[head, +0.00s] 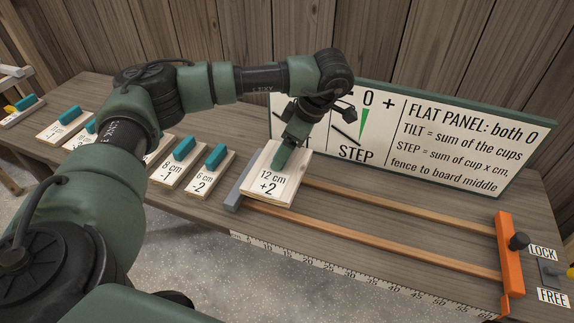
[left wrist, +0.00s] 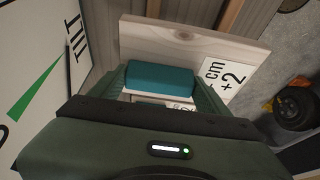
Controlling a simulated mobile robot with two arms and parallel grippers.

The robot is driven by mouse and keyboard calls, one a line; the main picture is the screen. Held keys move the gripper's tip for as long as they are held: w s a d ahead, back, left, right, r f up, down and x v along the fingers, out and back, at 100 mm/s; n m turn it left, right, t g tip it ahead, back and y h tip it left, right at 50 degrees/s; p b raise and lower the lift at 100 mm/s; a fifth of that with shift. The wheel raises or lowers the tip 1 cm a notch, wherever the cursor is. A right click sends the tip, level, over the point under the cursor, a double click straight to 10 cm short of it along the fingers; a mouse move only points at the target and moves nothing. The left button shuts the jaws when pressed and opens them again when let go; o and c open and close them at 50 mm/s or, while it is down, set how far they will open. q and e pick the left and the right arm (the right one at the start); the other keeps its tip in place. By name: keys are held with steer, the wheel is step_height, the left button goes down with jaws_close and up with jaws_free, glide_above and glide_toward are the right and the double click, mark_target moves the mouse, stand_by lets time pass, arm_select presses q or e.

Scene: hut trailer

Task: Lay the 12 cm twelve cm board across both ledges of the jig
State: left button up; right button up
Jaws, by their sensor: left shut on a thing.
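The 12 cm board (head: 272,192), labelled "12 cm +2", is at the left end of the jig, over its two wooden ledges (head: 385,246) beside the grey fence (head: 236,194). Whether it rests on both ledges or hangs just above them I cannot tell. My left gripper (head: 285,156) is above the board and shut on its teal handle block. In the left wrist view the gripper's fingers (left wrist: 168,88) stand on both sides of the teal block (left wrist: 162,77), with the pale board (left wrist: 190,42) beyond. My right gripper is not in view.
Several other boards with teal handles, including the 6 cm board (head: 210,175) and the 8 cm board (head: 178,165), lie to the left. An orange clamp (head: 506,252) with a black knob is at the jig's right end. A sign (head: 440,130) stands behind. The ledges' middle is clear.

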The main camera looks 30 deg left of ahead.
mark_target(290, 160)
arm_select(q)
steer(key=shift+f, duration=0.95)
step_height(290, 160, down, 4)
steer(key=shift+f+p, duration=0.15)
steer(key=shift+p, duration=0.45)
steer(key=shift+f, duration=0.15)
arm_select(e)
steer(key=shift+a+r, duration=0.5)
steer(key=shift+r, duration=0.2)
arm_select(q)
steer(key=o, duration=1.6)
steer(key=shift+f, duration=0.1)
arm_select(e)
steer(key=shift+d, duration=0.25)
